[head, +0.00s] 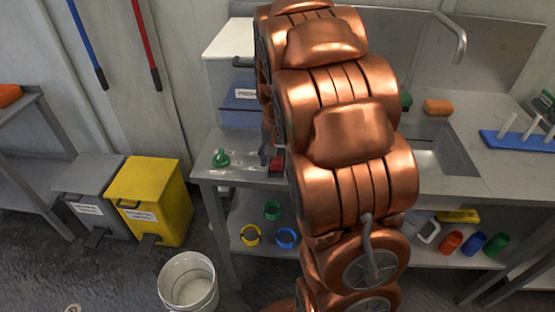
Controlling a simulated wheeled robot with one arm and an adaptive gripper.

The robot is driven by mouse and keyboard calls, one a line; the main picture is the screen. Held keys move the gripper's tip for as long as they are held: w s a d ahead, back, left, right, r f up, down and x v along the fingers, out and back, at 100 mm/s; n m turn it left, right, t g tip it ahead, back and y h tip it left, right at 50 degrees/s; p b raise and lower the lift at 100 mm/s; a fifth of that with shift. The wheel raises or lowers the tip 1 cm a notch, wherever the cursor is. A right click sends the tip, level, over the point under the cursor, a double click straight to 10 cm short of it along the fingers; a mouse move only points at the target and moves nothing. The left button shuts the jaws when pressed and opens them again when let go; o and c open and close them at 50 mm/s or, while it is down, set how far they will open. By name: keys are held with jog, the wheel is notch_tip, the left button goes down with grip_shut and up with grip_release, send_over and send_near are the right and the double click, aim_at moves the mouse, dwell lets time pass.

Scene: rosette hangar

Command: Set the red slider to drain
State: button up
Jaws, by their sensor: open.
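A small red piece (276,164), which may be the red slider, shows low at the left edge of my copper arm, near the counter top. The arm hides most of what lies around it, and no drain marking can be read. My gripper (266,153) is only partly visible as grey fingers just left of the red piece. It is open and appears close to the red piece, but I cannot tell whether they touch. A white and blue box unit (229,90) with a small label stands behind, partly covered by my arm.
A green object (220,158) sits on the counter (238,172) left of my gripper. A sink (432,150), orange sponge (438,107) and blue rack (515,140) are to the right. A yellow bin (150,203) and white bucket (188,282) stand on the floor at left.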

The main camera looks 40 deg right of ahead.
aim_at(277, 159)
notch_tip(277, 159, up, 12)
jog(key=shift+f, duration=0.2)
dwell(0.7)
jog(key=s+a+f+n+p, duration=0.1)
jog(key=s+a+n, duration=0.1)
jog(key=s+a, duration=0.3)
jog(key=s+a+f+n+g+p, duration=0.1)
jog(key=s+a+n, duration=0.2)
jog(key=s, duration=0.9)
jog(key=s+a+f+n+p, duration=0.1)
jog(key=s+a+f+n, duration=0.1)
jog(key=s+a, duration=0.7)
jog(key=shift+s+n+g, duration=0.15)
jog(key=shift+n+g, duration=0.25)
jog(key=shift+n, duration=0.2)
